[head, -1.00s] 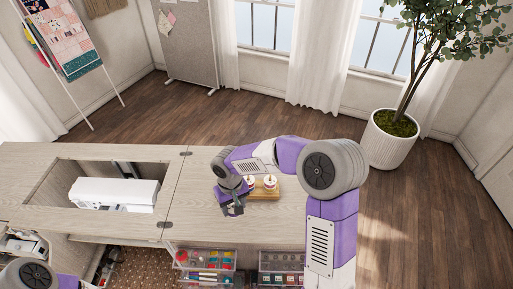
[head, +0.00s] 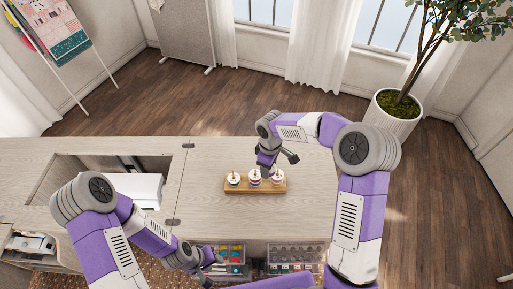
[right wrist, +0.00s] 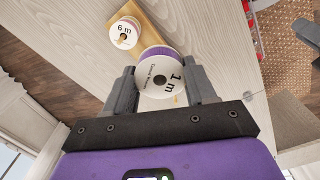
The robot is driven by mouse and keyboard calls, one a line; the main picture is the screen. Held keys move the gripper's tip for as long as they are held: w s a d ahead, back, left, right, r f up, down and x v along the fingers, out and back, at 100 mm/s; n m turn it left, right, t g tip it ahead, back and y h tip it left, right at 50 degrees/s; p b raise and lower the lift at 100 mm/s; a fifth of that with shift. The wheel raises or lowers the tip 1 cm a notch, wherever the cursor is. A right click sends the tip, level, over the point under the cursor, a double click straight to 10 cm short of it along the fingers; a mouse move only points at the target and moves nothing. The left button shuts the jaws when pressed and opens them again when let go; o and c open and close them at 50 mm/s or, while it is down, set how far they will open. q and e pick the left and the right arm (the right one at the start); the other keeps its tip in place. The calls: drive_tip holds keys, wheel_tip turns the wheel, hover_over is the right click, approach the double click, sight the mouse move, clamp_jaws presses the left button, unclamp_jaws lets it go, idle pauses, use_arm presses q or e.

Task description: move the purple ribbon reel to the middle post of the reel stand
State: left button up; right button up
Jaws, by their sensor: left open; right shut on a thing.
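The purple ribbon reel (right wrist: 160,76), a white-faced spool marked "1 m", is between both fingers of my right gripper (right wrist: 160,82), which is shut on it. In the head view my right gripper (head: 274,165) is over the wooden reel stand (head: 245,189). A reel marked "6 m" (right wrist: 123,33) sits on the stand in the right wrist view. My left gripper (head: 210,267) is open at the cabinet's front.
A white sewing machine (head: 140,188) is in the cabinet opening at the left, partly behind my left arm. Clear drawers of supplies (head: 231,255) are below the front edge. The tabletop (head: 225,215) around the stand is mostly clear.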

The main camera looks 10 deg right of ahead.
drive_tip(key=shift+w+a+f+n+p, duration=0.6)
drive_tip(key=shift+w+f+n, duration=0.4)
drive_tip(key=shift+n, duration=1.55)
drive_tip(key=shift+w+a+f+n+p, duration=0.55)
drive_tip(key=shift+w+f+n, duration=0.45)
drive_tip(key=shift+n, duration=1.6)
drive_tip(key=shift+w+a+f+n+p, duration=0.6)
drive_tip(key=shift+w+n, duration=0.6)
drive_tip(key=shift+n, duration=1.35)
drive_tip(key=shift+f, duration=0.1)
use_arm(q)
wheel_tip(320, 180, up, 4)
drive_tip(key=shift+w+r, duration=0.1)
use_arm(e)
drive_tip(key=shift+f, duration=0.15)
use_arm(q)
drive_tip(key=shift+f+b, duration=0.65)
drive_tip(key=shift+b, duration=0.05)
use_arm(e)
drive_tip(key=shift+f, duration=0.6)
use_arm(q)
drive_tip(key=shift+f+b, duration=1.3)
use_arm(e)
drive_tip(key=shift+f, duration=1.55)
